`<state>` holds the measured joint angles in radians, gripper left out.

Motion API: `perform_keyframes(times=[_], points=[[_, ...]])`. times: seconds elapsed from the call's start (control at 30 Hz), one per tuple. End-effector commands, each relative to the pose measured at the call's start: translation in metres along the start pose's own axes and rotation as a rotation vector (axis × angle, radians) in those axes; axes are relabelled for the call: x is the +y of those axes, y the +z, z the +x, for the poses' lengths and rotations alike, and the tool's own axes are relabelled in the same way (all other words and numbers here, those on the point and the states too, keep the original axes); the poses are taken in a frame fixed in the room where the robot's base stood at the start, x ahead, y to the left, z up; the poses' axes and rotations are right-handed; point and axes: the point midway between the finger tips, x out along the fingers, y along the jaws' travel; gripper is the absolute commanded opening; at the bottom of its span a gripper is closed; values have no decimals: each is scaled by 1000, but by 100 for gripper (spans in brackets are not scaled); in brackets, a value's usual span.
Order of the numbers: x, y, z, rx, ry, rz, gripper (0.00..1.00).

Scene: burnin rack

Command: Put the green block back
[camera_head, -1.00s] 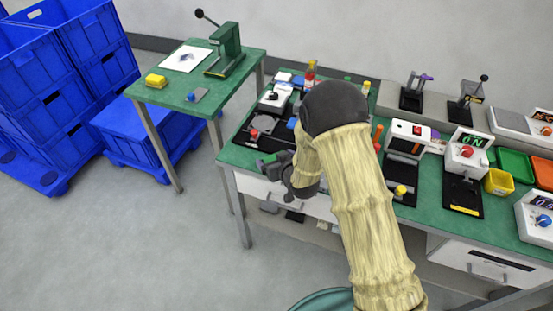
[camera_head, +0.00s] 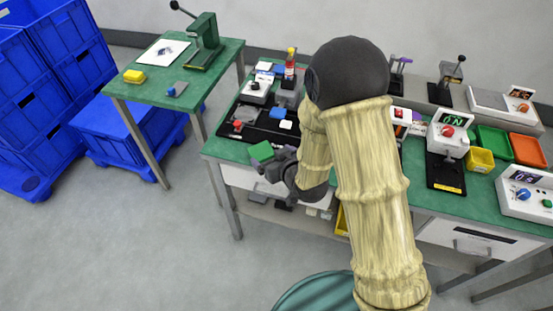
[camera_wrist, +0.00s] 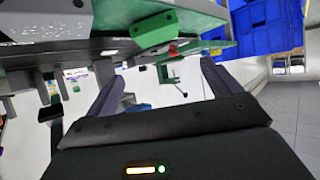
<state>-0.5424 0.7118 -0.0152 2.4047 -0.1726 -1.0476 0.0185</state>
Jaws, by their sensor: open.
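The green block (camera_head: 261,151) shows at the front edge of the long green bench, near its left end. In the wrist view, the green block (camera_wrist: 152,30) is above the gap between my fingers, apart from them. My gripper (camera_head: 274,168) is just below and right of the block, in front of the bench edge. In the wrist view my gripper (camera_wrist: 162,74) has its two fingers spread wide with nothing between them. The block's underside contact with the bench is hard to make out.
The long bench (camera_head: 228,151) carries a black board (camera_head: 262,131), a red-knobbed device (camera_head: 448,133), a yellow bin (camera_head: 480,160) and green and orange trays. Blue crates (camera_head: 130,125) stand left.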

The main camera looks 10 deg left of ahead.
Motion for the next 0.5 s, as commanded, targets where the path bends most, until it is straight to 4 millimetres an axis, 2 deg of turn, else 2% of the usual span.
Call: perform_keyframes(times=[0.1,0.2,0.5], points=[[0,0,-14,-1,0,1,90],[0,0,-19,0,0,1,90],[0,0,-19,0,0,0,90]])
